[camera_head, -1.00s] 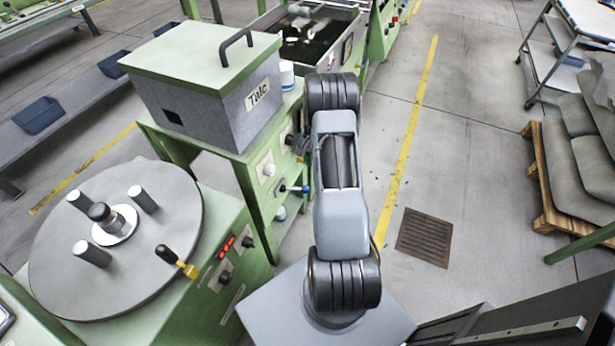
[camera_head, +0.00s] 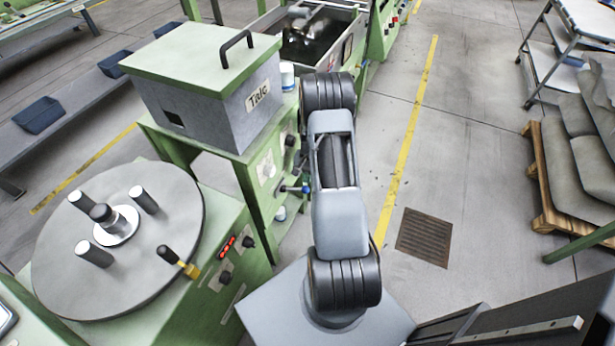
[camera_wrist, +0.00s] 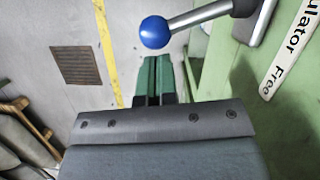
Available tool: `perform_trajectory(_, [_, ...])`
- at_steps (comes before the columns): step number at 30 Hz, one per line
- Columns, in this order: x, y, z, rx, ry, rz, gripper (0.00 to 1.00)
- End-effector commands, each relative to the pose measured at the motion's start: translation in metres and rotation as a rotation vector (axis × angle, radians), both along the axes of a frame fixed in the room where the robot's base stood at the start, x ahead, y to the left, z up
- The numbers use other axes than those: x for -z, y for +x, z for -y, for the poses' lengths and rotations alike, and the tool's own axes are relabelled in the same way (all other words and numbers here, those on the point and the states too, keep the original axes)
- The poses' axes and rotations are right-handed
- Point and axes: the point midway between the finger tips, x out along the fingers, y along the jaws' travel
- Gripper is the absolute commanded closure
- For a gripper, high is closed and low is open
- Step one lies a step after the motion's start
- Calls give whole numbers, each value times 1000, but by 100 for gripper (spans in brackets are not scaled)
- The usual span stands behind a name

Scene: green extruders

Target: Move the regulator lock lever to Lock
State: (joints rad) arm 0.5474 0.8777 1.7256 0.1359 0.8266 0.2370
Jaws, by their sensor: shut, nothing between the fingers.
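The regulator lock lever (camera_wrist: 202,15) is a metal rod with a blue ball knob (camera_wrist: 155,32) at its end. It juts out from a pivot on the green panel (camera_wrist: 215,70) at the right of the wrist view. The blue knob (camera_head: 305,189) also shows in the head view, beside my arm. My gripper (camera_wrist: 154,62) is shut and empty, its green fingertips just below the knob in the wrist view. I cannot tell whether they touch it. A white label (camera_wrist: 290,50) reading "ulator Free" is partly cut off.
The grey box marked Talc (camera_head: 215,85) stands on the green machine behind the lever. A round disc with pegs (camera_head: 115,240) is at the left. Floor with a yellow line (camera_head: 410,130) and a drain grate (camera_head: 425,237) lies clear to the right.

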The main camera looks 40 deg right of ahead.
Motion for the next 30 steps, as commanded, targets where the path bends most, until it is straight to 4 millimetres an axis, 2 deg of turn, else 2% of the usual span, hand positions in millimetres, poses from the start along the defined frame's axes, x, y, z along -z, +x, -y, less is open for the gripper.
perform_trajectory(30, [0, -18, -8, 200, 1, -1, 100])
